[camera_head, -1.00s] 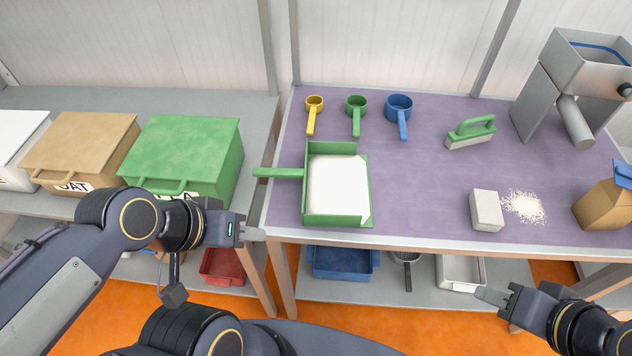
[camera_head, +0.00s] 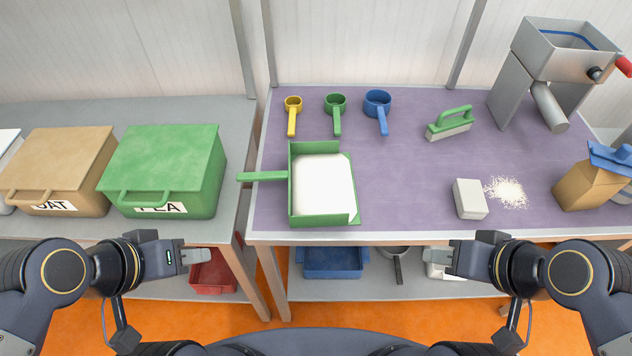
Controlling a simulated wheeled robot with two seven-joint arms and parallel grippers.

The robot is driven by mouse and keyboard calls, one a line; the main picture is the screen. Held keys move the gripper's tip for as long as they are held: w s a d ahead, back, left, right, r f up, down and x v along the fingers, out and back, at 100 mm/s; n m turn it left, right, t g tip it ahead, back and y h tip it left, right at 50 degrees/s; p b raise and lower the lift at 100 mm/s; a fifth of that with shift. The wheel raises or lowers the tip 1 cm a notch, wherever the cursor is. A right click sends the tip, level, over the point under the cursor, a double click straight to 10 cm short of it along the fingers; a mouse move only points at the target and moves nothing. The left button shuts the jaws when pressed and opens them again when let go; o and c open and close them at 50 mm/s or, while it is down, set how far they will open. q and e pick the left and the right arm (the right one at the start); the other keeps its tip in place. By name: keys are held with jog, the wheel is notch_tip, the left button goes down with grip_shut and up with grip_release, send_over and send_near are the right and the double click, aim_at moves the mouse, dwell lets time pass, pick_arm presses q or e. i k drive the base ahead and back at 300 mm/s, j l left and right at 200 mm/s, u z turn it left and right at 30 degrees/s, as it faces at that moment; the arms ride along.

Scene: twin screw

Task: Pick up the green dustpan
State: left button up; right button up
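The green dustpan (camera_head: 297,215) lies on the purple mat near the left front of the table. A white sheet or pile (camera_head: 324,184) fills its pan, and its handle (camera_head: 262,176) points left past the table's left edge. My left gripper (camera_head: 208,256) is in front of and below the handle, apart from it. My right gripper (camera_head: 426,256) is in front of the table's front edge, to the right of the dustpan and apart from it. Both grippers are seen edge-on, so I cannot tell whether their fingers are parted. Neither visibly holds anything.
Yellow (camera_head: 293,104), green (camera_head: 336,103) and blue (camera_head: 377,103) scoops lie behind the dustpan. A green-handled brush (camera_head: 449,124), white block (camera_head: 470,198), spilled grains (camera_head: 507,192), paper bag (camera_head: 590,186) and grey machine (camera_head: 560,60) stand right. A green bin (camera_head: 165,160) stands left.

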aim_at(321, 188)
jog(key=z, duration=1.65)
jog(key=k+j+z, duration=0.4)
jog(key=j, duration=0.3)
jog(key=k+j+z, duration=0.4)
jog(key=k, duration=0.3)
jog(key=j, duration=0.1)
